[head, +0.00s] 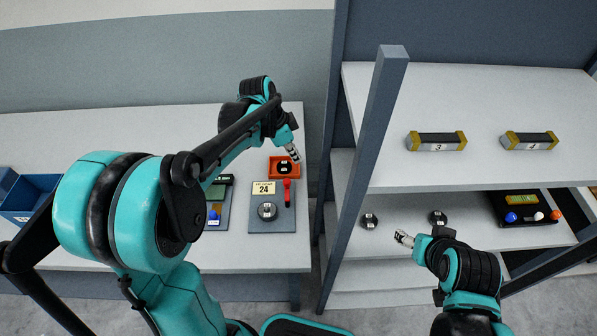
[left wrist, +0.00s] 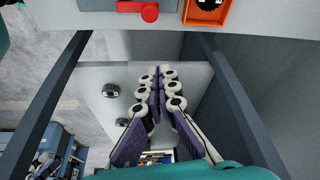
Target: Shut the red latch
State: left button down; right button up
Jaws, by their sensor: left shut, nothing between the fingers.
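The red latch (head: 287,192) sits at the right side of a grey panel (head: 258,226) on the left table, beside a yellow card reading 24. Its red round end (left wrist: 150,13) shows at the top of the left wrist view. I cannot tell the latch's exact position. My left gripper (head: 293,153) is shut and empty, above and behind the latch and close to an orange tray (head: 271,174). Its fingers (left wrist: 161,72) lie together in the left wrist view, apart from the latch. My right gripper (head: 403,239) is over the lower shelf; its finger opening is unclear.
The orange tray (left wrist: 206,18) holds a dark round part. A dark device (head: 214,204) stands left of the panel, with a blue bin (head: 27,203) farther left. A shelf post (head: 372,150) rises right of the table. Round pucks (head: 369,221) sit on the lower shelf.

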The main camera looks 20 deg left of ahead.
pick_arm(q)
jog(key=b, duration=0.3)
send_over(287, 189)
jog(key=w+d, duration=0.4)
jog(key=d, duration=0.1)
notch_tip(287, 189, down, 9)
jog(key=shift+s+a+f+b, duration=0.1)
jog(key=shift+s+a+b, duration=0.25)
jog(key=shift+a, duration=0.6)
jog(key=shift+s+a+f+b, duration=0.1)
jog(key=shift+s+a, duration=0.45)
jog(key=shift+a, duration=0.35)
